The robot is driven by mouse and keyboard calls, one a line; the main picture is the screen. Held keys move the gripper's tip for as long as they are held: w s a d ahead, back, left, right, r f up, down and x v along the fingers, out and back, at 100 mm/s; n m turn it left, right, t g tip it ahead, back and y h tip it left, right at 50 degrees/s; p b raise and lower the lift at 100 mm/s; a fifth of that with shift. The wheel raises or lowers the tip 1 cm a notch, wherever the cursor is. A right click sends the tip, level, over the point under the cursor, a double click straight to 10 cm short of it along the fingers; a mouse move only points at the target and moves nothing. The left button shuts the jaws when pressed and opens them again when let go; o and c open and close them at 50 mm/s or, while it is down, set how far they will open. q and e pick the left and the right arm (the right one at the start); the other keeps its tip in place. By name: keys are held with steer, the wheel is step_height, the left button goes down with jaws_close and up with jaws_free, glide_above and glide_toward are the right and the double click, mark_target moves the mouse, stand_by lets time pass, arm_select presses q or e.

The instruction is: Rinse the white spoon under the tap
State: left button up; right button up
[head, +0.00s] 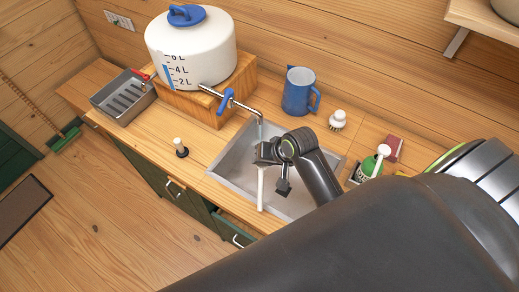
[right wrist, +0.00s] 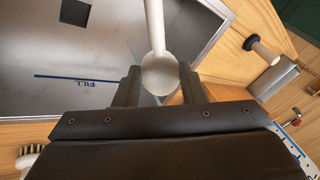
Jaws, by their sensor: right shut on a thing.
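My right gripper (head: 264,154) is over the grey sink (head: 228,163), below the tap spout (head: 245,106). It is shut on the white spoon (head: 261,188), whose handle points down into the sink. In the right wrist view the spoon's bowl (right wrist: 160,74) sits between the fingertips of the gripper (right wrist: 160,88), with the handle leading away. The tap has a blue lever (head: 226,101) and comes from a white water tank (head: 191,48). A thin pale streak below the spout looks like water reaching the gripper. Contact with the bowl is hidden there. My left gripper is not in view.
The tank stands on a wooden block (head: 212,97). A metal rack (head: 125,95) and a dark-based peg (head: 181,149) are left.

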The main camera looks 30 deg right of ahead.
stand_by(0.4)
steer(key=s+a+r, duration=0.2)
steer(key=s+r, duration=0.2)
steer(key=shift+s, duration=0.3)
steer(key=shift+f, duration=0.1)
stand_by(0.5)
